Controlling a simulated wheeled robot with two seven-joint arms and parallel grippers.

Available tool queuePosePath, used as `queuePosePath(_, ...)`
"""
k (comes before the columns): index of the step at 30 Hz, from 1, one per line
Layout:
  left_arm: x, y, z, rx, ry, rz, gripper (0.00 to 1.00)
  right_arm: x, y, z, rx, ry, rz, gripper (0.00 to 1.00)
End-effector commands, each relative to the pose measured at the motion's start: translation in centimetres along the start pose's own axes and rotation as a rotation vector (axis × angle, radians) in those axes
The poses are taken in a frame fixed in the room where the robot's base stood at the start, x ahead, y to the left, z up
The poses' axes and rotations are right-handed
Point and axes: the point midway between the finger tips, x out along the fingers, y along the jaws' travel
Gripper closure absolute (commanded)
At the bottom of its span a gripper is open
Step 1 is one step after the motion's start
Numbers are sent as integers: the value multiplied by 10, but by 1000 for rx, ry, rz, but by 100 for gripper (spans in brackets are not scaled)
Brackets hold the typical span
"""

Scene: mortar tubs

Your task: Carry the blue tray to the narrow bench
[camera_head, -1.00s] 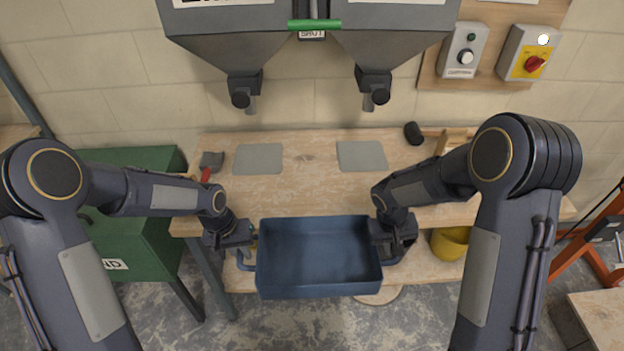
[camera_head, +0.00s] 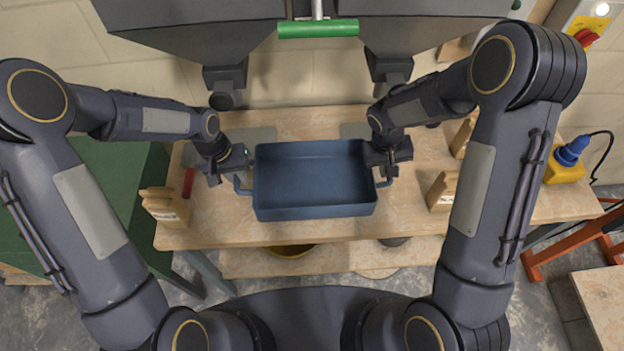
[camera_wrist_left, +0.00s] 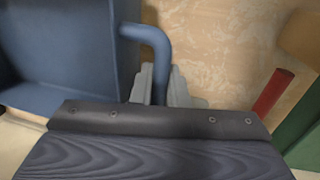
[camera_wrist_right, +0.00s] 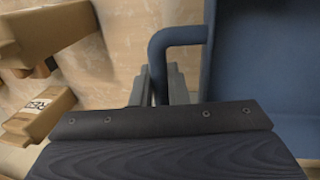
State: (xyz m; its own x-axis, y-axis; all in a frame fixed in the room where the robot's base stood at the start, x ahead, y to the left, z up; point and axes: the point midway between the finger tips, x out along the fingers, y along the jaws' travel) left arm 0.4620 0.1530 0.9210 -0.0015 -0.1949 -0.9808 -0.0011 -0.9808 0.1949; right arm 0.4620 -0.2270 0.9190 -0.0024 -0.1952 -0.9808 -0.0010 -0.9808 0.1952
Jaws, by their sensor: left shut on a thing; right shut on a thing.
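The blue tray (camera_head: 314,211) is empty and looks level in the head view, over the wooden bench (camera_head: 230,228) under the hoppers. I cannot tell whether it touches the bench top. My left gripper (camera_head: 237,180) is shut on the tray's left handle, a blue bar that shows in the left wrist view (camera_wrist_left: 150,36). My right gripper (camera_head: 386,170) is shut on the right handle, which shows in the right wrist view (camera_wrist_right: 180,36). The fingertips are partly hidden behind the wrists.
A red-handled tool (camera_head: 188,182) lies at left. A green bar (camera_head: 318,28) and hopper outlets (camera_head: 225,78) hang above. A yellow-and-blue item (camera_head: 568,160) is at far right.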

Motion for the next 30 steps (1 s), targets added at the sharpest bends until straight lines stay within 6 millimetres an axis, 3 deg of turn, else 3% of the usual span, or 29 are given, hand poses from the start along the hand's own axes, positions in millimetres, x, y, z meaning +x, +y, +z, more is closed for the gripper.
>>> queuePosePath(14,5,0,0,1,1,1,100,5,-2,0,-1,1,-1,100)
queuePosePath(30,43,-8,0,1,1,1,100,43,-9,0,-1,1,-1,100)
